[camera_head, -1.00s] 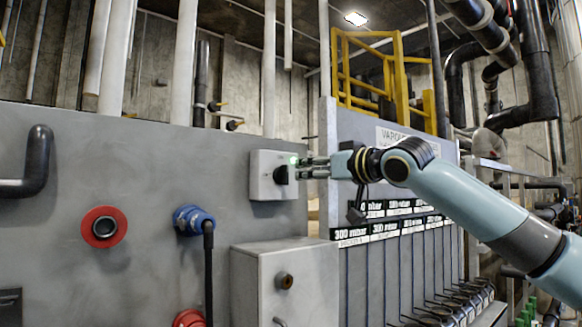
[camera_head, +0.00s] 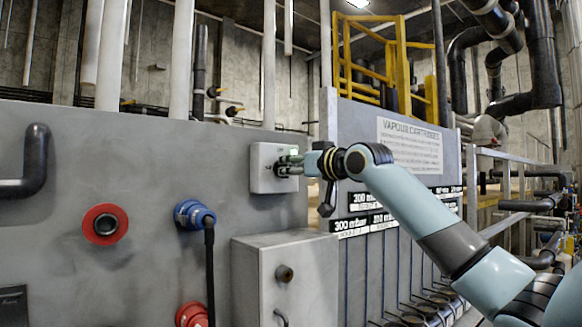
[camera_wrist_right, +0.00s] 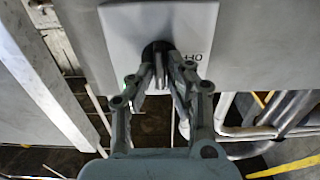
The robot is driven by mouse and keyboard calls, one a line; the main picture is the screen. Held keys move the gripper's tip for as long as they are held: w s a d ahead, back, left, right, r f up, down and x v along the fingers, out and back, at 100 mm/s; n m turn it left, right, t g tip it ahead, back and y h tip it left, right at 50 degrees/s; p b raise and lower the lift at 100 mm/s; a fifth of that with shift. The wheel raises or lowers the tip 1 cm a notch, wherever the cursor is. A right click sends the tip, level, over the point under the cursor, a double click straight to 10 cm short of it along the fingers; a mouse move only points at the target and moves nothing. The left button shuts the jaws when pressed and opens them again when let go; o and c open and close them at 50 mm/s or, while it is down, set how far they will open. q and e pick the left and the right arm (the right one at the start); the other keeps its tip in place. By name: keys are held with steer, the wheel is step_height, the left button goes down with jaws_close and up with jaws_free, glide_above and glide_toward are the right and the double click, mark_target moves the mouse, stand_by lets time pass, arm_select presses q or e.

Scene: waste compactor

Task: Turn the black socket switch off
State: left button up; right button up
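The black socket switch (camera_wrist_right: 158,47) is a dark knob on a pale square box (camera_head: 261,181) on the grey wall panel, left of the centre of the head view. My right gripper (camera_head: 283,166) is at the front of this box and hides most of the knob. In the right wrist view the fingers (camera_wrist_right: 160,72) lie on either side of the knob's grip. I cannot tell whether they press on it. Lettering (camera_wrist_right: 194,57) shows beside the knob, and a green glow shows at the box's edge. My left gripper is not in view.
A grey cabinet (camera_head: 308,285) juts out below the switch box. Left of it are a blue plug (camera_head: 193,214) with a black cable and a red-ringed socket (camera_head: 105,224). A panel of labelled cartridges (camera_head: 380,175) stands to the right, behind my arm.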

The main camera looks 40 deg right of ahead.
jaws_close()
steer(key=shift+n, duration=0.4)
steer(key=shift+r+n+p, duration=0.1)
steer(key=shift+n+p, duration=0.4)
steer(key=shift+n, duration=0.4)
steer(key=n, duration=0.2)
steer(key=shift+a+n+p, duration=0.1)
steer(key=shift+n+p, duration=0.2)
steer(key=shift+p, duration=0.05)
steer(key=n, duration=1.2)
steer(key=shift+a+f+n, duration=0.15)
steer(key=shift+f+n, duration=0.2)
steer(key=shift+n, duration=0.05)
